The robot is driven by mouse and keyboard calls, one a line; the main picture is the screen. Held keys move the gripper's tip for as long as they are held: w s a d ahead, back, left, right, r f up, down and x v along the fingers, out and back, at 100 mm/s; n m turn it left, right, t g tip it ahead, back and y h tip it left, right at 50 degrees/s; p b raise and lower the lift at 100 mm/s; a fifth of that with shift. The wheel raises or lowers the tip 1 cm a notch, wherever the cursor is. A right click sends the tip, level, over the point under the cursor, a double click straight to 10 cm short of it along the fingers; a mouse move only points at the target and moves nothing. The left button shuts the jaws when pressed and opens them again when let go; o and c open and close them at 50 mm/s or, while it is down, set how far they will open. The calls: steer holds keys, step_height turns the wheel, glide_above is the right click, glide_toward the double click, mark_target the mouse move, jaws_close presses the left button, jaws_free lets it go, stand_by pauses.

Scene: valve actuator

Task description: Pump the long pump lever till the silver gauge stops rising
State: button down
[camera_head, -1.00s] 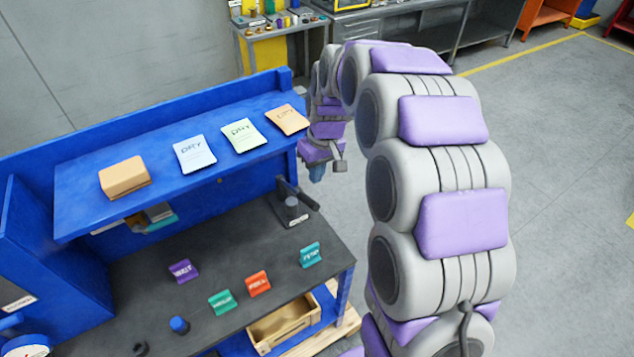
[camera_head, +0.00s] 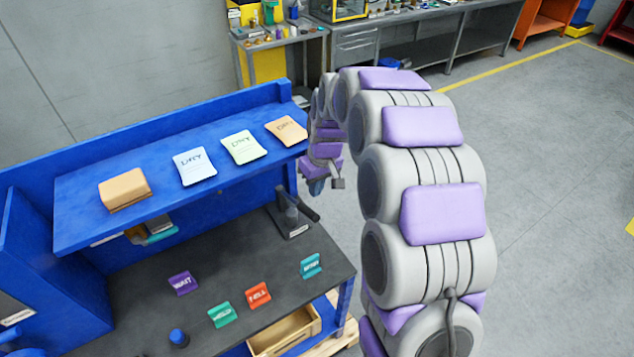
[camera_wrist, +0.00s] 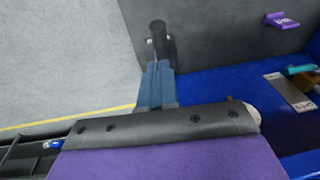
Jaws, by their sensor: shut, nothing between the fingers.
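The dark pump lever (camera_head: 302,206) stands at the right end of the bench top, tilted on a small dark base. Its dark rounded end (camera_wrist: 157,38) shows in the wrist view, just beyond my fingertips. My gripper (camera_head: 317,188) is at the bench's right end, close to the lever and to its right in the head view. Its blue fingers (camera_wrist: 156,82) are shut with nothing between them. I cannot tell whether they touch the lever. I cannot make out a silver gauge or its reading.
The blue bench's upper shelf (camera_head: 90,215) carries several packets and a tan block (camera_head: 124,189). Coloured labels, such as the red one (camera_head: 257,295), stand on the dark bench top (camera_head: 225,262). A wooden crate (camera_head: 284,334) sits below. Open floor (camera_head: 560,150) lies to the right.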

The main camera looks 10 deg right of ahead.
mark_target(312, 211)
steer(key=f, duration=0.6)
steer(key=shift+w+a+f, duration=0.25)
